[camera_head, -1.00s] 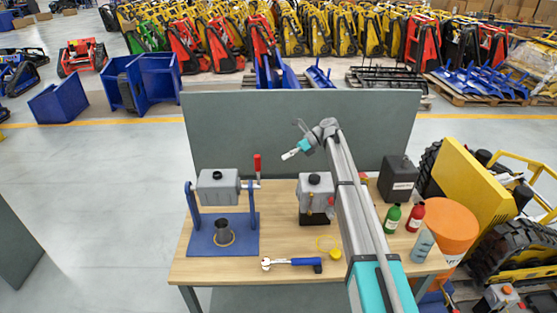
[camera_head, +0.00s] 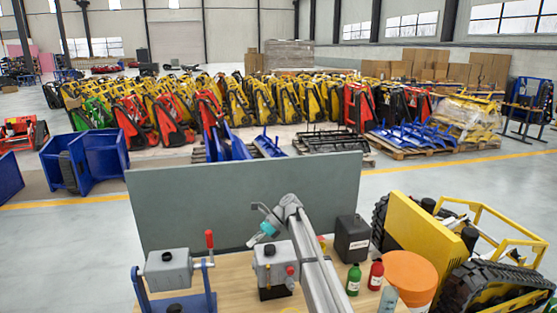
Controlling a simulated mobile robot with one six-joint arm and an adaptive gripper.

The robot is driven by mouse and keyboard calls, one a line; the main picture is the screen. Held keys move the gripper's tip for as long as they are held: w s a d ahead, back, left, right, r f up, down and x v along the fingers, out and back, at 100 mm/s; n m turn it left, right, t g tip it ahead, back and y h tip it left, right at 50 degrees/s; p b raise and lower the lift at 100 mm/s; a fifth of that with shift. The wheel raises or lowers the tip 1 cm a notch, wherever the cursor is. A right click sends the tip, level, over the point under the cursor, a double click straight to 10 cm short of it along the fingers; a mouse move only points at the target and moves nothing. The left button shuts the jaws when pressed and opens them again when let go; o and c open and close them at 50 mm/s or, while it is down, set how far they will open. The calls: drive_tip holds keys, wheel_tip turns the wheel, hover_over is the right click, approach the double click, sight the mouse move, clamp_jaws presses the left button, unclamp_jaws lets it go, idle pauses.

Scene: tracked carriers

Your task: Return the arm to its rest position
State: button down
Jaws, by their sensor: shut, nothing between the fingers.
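My gripper (camera_head: 256,241) is at the end of my arm, above the workbench and in front of the grey panel. It points down and to the left, and its fingers are shut with nothing held. It is close to the upper left of the grey box with a black cap (camera_head: 272,262) in this view; I cannot tell the exact gap. My arm links run from the bottom edge up to it and hide part of the bench.
The wooden workbench (camera_head: 234,271) carries a grey unit on a blue stand (camera_head: 168,271), a black canister (camera_head: 352,238), a green bottle (camera_head: 353,280) and a red bottle (camera_head: 376,274). The grey panel (camera_head: 240,205) stands behind. An orange drum (camera_head: 409,272) and a yellow tracked carrier (camera_head: 425,236) stand right.

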drive_tip(key=s+d+f+n+t+h+b, duration=0.1)
drive_tip(key=s+d+f+n+h, duration=0.2)
drive_tip(key=s+d, duration=0.6)
drive_tip(key=s+d+f+n+t+h+b, duration=0.1)
drive_tip(key=s+d+f+n+t+h, duration=0.1)
drive_tip(key=s+d+f+n, duration=0.3)
drive_tip(key=s+d+f+n+t+h+b, duration=0.2)
drive_tip(key=s+d+f+n+h, duration=0.2)
drive_tip(key=s+d+n, duration=0.5)
drive_tip(key=s+d, duration=0.4)
drive_tip(key=shift+s+d+f+h, duration=0.2)
drive_tip(key=shift+s+f+h, duration=0.05)
drive_tip(key=shift+s+h, duration=0.15)
